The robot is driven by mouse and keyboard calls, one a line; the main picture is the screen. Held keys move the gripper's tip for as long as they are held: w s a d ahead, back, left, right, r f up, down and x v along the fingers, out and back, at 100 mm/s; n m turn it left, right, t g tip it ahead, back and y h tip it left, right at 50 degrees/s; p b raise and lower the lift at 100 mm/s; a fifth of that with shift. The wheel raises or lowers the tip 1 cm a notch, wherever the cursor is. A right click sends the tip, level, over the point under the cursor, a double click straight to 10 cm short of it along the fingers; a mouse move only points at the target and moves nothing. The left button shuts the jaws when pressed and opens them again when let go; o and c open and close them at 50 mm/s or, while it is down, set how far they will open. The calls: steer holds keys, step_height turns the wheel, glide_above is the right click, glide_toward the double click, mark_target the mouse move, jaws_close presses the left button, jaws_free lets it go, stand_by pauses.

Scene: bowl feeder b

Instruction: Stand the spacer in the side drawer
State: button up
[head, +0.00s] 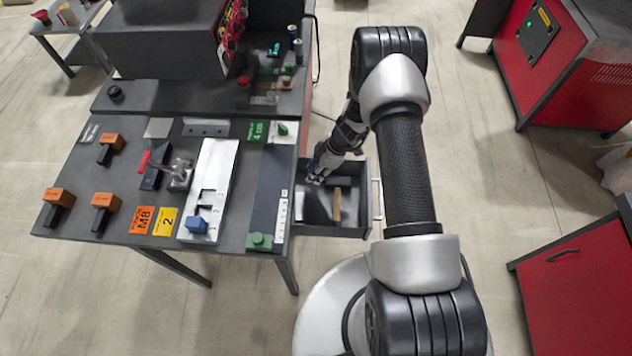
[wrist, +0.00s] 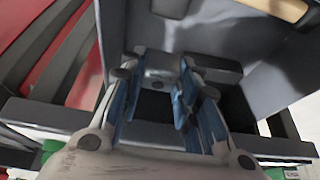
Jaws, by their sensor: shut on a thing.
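The side drawer (head: 335,231) is pulled out at the right side of the dark workbench. My gripper (head: 318,177) reaches down at the drawer's far left part, tilted. In the wrist view my gripper (wrist: 160,88) has its blue-padded fingers on either side of a grey piece (wrist: 160,66), and it is shut on this piece. The piece seems to be the spacer, but its outline blends with the grey drawer, so I cannot tell whether it is upright or touches the floor. In the head view the gripper hides it.
A tan wooden piece (head: 337,204) lies in the drawer, right of my gripper. The bench top holds orange-and-black blocks (head: 110,142), a white plate with a cutout (head: 214,165) and a green block (head: 259,241). Red cabinets (head: 545,60) stand at the right.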

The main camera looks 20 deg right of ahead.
mark_target(316, 186)
steer(key=shift+f+b, duration=0.5)
steer(key=shift+f, duration=2.4)
steer(key=shift+f, duration=0.15)
steer(key=o, duration=1.1)
